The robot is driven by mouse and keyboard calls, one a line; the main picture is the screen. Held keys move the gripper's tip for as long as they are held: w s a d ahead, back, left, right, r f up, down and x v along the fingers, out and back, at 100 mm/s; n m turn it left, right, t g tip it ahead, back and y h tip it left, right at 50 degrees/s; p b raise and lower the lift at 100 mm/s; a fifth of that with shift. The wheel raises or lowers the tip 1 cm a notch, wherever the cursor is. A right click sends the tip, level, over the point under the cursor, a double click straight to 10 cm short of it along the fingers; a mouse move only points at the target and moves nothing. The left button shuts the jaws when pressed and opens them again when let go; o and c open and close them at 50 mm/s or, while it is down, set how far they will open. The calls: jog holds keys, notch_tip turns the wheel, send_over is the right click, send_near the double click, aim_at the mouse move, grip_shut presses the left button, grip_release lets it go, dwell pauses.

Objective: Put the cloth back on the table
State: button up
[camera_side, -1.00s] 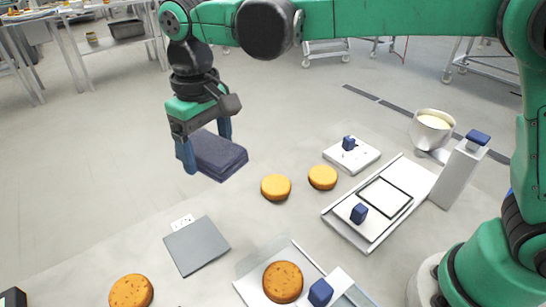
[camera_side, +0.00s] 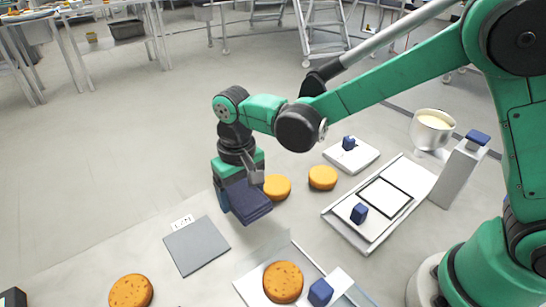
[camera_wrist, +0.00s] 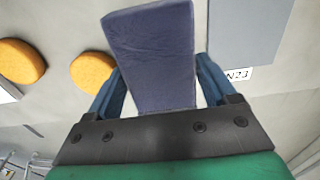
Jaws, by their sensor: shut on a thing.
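The cloth (camera_side: 250,204) is a folded dark blue pad, and it fills the space between the fingers in the wrist view (camera_wrist: 155,55). My gripper (camera_side: 238,200) is shut on it, with a blue finger on each side of the cloth in the wrist view (camera_wrist: 160,85). The cloth hangs just over or on the pale table (camera_side: 265,235); I cannot tell whether it touches. It is to the right of a flat grey square (camera_side: 197,246) with a small printed label (camera_side: 181,222) at its upper edge.
Two orange-brown rounds (camera_side: 277,187) (camera_side: 323,177) lie just right of my gripper. Another round (camera_side: 283,282) lies on a tray near the front, and one (camera_side: 130,291) at the front left. A white framed tray (camera_side: 385,200), a small white plate (camera_side: 351,155) and a bowl (camera_side: 433,128) stand to the right.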

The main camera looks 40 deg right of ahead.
aim_at(244, 208)
jog(key=shift+f, duration=2.1)
